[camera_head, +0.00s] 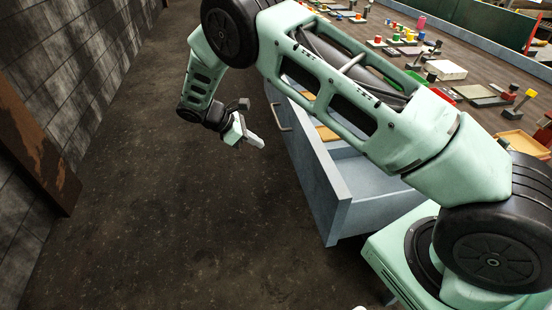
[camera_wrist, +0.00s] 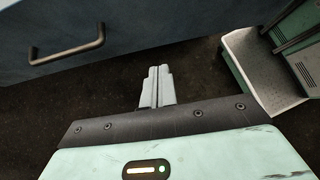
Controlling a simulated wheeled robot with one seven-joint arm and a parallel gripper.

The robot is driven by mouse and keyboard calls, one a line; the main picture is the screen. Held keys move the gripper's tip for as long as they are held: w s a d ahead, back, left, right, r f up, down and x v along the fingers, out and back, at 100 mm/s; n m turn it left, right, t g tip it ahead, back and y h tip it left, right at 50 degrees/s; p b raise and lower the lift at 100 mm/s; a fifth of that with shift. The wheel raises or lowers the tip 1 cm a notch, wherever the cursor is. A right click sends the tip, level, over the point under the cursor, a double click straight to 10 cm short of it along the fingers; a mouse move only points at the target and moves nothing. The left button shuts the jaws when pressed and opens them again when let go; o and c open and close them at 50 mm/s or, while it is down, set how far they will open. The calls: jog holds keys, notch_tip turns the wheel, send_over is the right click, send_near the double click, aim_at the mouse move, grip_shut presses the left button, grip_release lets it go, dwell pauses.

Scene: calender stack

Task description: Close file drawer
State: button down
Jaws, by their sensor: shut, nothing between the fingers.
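The file drawer (camera_head: 335,195) is a grey-blue drawer pulled out from under the work table, with a metal bar handle (camera_head: 281,117) on its front. Its inside shows partly behind my arm, and a tan item lies in it. In the wrist view the drawer front (camera_wrist: 150,25) fills the upper left, with the handle (camera_wrist: 66,50) at left. My gripper (camera_head: 257,143) is shut and empty, in front of the drawer and to the left of the handle in the head view. It also shows in the wrist view (camera_wrist: 157,72), below the drawer front and apart from the handle.
The table top (camera_head: 400,60) holds several small coloured items and a wooden tray (camera_head: 524,144). A block wall (camera_head: 60,80) with a rusty panel (camera_head: 35,150) stands at left. The dark floor (camera_head: 170,220) between the wall and the drawer is clear.

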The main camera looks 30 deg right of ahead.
jog(key=x, duration=0.4)
jog(key=d+r+p+x, duration=0.1)
jog(key=x, duration=0.2)
jog(key=p+x, duration=0.1)
jog(key=x, duration=0.3)
jog(key=shift+s+d+r, duration=0.1)
jog(key=shift+s+d, duration=0.25)
jog(key=shift+d, duration=0.15)
jog(key=shift+s+d, duration=0.15)
jog(key=shift+d, duration=0.4)
jog(key=s+d, duration=0.3)
jog(key=d, duration=0.8)
jog(key=s+d, duration=0.3)
jog(key=d, duration=0.8)
jog(key=s+d, duration=0.3)
jog(key=d, duration=0.8)
jog(key=shift+s, duration=0.3)
jog(key=shift+s+d, duration=0.1)
jog(key=shift+d, duration=0.3)
